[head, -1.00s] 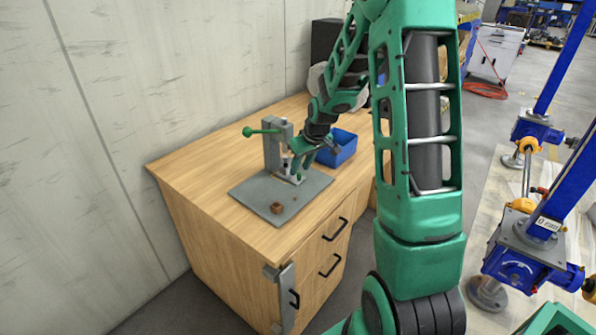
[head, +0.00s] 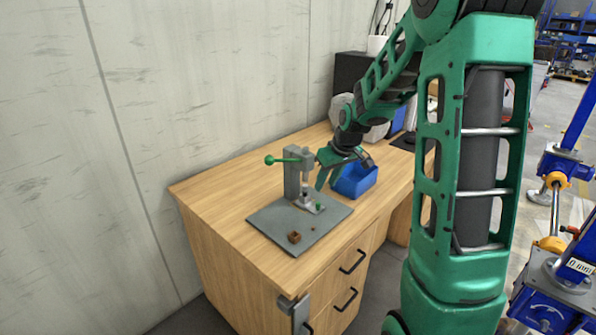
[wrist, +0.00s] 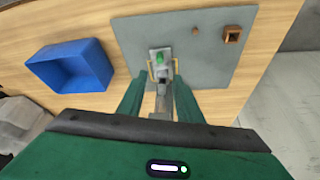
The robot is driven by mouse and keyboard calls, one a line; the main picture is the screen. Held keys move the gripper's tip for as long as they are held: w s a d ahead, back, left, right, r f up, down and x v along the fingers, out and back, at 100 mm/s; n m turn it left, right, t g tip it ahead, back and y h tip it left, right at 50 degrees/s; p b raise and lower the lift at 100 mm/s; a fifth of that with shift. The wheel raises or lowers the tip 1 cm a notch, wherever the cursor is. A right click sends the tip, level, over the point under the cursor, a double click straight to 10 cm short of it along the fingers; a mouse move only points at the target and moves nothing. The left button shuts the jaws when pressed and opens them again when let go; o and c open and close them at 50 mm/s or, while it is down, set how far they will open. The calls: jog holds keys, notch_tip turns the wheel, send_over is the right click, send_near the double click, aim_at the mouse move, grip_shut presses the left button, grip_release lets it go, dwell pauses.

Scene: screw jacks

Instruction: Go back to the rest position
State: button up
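My gripper (head: 345,174) is open and empty. In the head view it is just right of the grey press (head: 292,178) with the green handle, above the table and near the blue bin. In the wrist view its two green fingers (wrist: 160,74) stand spread, with the press between them in the picture and nothing clasped. A small green piece (wrist: 159,57) is at the base of the press; it also shows in the head view (head: 320,207). My arm covers part of the table's right side.
The wooden table (head: 215,205) carries a grey plate (head: 275,228) under the press. A brown hollow block (head: 294,237) and a smaller brown bit (wrist: 195,30) lie on the plate. A blue bin (head: 356,182) stands right of the press. A wall is behind the table.

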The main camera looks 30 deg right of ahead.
jog(key=s+a+r+m+g, duration=0.1)
jog(key=s+r+m, duration=0.1)
jog(key=s, duration=1)
jog(key=s+a+r+m+g, duration=0.1)
jog(key=s+r+m+g, duration=0.1)
jog(key=s, duration=0.9)
jog(key=s+a+r+m+g, duration=0.1)
jog(key=s+a+r+m, duration=0.1)
jog(key=s, duration=1)
jog(key=shift+s+m+g, duration=0.3)
jog(key=shift+m, duration=0.3)
jog(key=shift+w+f, duration=0.25)
jog(key=shift+w, duration=0.35)
